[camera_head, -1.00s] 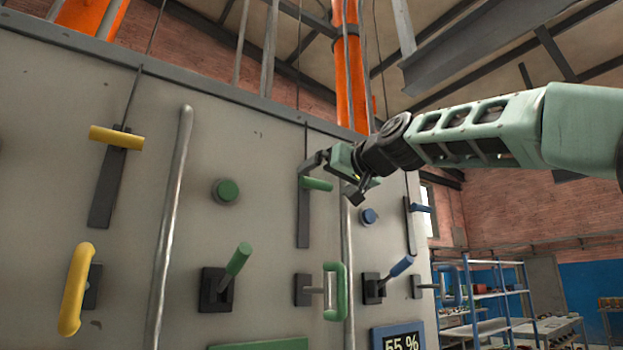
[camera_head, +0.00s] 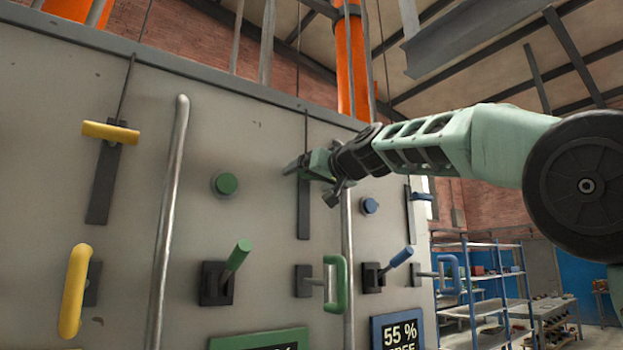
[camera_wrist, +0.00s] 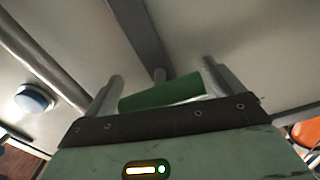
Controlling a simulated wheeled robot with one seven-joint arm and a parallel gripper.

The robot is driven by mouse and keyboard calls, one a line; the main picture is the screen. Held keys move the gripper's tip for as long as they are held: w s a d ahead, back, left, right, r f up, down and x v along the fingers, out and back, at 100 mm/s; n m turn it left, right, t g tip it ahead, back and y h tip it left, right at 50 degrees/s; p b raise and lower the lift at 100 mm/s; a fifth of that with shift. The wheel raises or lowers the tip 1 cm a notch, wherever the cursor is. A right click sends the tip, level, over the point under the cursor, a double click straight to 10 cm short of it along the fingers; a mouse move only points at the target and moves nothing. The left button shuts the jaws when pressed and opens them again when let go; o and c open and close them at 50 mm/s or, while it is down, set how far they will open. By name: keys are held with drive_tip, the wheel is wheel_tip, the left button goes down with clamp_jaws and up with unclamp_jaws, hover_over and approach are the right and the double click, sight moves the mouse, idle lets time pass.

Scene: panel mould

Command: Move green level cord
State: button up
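The green level cord's bar handle (camera_wrist: 165,93) lies crosswise between the two fingers of my gripper (camera_wrist: 161,70) in the wrist view. The fingers stand wide apart, one near each end of the handle, and I cannot tell whether they touch it. In the head view my gripper (camera_head: 302,167) is at the top of the dark slotted plate (camera_head: 304,212) and hides the handle. The thin cord (camera_head: 306,125) runs straight up from there over the panel's top edge.
The grey panel also bears a green button (camera_head: 225,184), a green lever (camera_head: 237,257), a green loop handle (camera_head: 338,285) and a blue button (camera_head: 369,205). A vertical metal pipe (camera_head: 347,225) stands close right of the slot. A yellow cord handle (camera_head: 108,132) is at left.

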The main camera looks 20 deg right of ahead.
sight(303, 226)
wheel_tip(303, 226, down, 10)
drive_tip(key=b, duration=1)
drive_tip(key=shift+f+b, duration=0.15)
drive_tip(key=shift+b, duration=0.2)
drive_tip(key=shift+f, duration=0.2)
drive_tip(key=shift+w+f, duration=0.1)
drive_tip(key=o, duration=1.1)
drive_tip(key=shift+c, duration=0.2)
drive_tip(key=shift+s, duration=0.2)
drive_tip(key=shift+s+d+b, duration=0.15)
drive_tip(key=shift+s+b, duration=0.15)
drive_tip(key=shift+b, duration=0.05)
drive_tip(key=b+v, duration=0.5)
drive_tip(key=v, duration=1.1)
drive_tip(key=shift+s, duration=0.25)
